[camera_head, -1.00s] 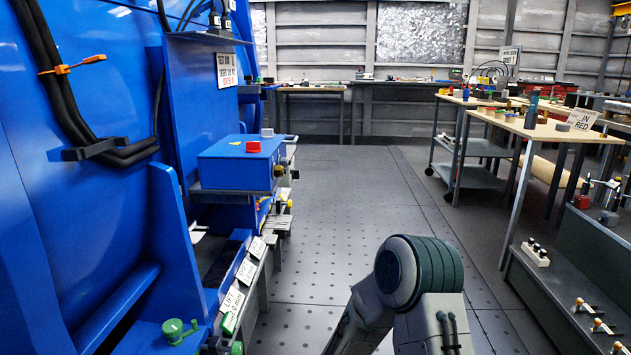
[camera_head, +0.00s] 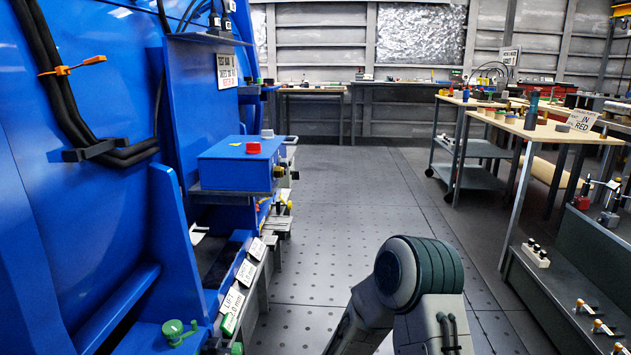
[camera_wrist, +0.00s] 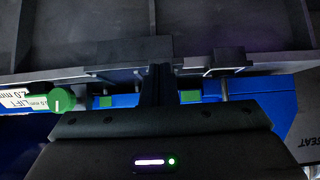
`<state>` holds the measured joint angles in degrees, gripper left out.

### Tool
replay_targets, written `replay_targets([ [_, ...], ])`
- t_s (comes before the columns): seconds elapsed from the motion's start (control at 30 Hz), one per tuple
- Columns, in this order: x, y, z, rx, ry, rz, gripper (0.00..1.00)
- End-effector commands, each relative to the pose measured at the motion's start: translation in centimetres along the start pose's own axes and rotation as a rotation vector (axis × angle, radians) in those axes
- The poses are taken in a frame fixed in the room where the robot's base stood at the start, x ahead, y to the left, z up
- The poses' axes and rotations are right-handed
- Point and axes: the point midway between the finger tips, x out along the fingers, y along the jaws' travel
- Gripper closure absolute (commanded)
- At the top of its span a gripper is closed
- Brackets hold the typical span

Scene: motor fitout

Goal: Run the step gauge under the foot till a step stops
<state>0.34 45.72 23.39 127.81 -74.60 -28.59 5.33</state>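My gripper (camera_wrist: 158,75) shows in the wrist view as dark fingers close together at the middle, reaching up to a dark grey plate (camera_wrist: 130,48). I cannot tell whether anything is between the fingertips. No step gauge can be made out, and I cannot pick out the foot for sure. A green round knob (camera_wrist: 61,100) sits to the left beside a white label (camera_wrist: 22,101) reading LIFT and 2.0 mm. A dark part (camera_wrist: 308,133) marked SEAT is at the right. In the head view my gripper is out of sight.
The blue machine (camera_head: 60,200) fills the left. A blue box with a red button (camera_head: 253,148) juts out over its ledge. A green knob (camera_head: 176,328) stands low in front. Open floor (camera_head: 335,210) lies in the middle, with benches (camera_head: 540,130) to the right.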

Motion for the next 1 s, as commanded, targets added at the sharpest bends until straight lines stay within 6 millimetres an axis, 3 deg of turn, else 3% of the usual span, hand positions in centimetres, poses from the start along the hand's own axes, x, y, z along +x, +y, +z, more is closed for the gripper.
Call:
replay_targets([
  [1.0,1.6,0.0,-1.5,-0.001,0.001,-0.001,1.00],
])
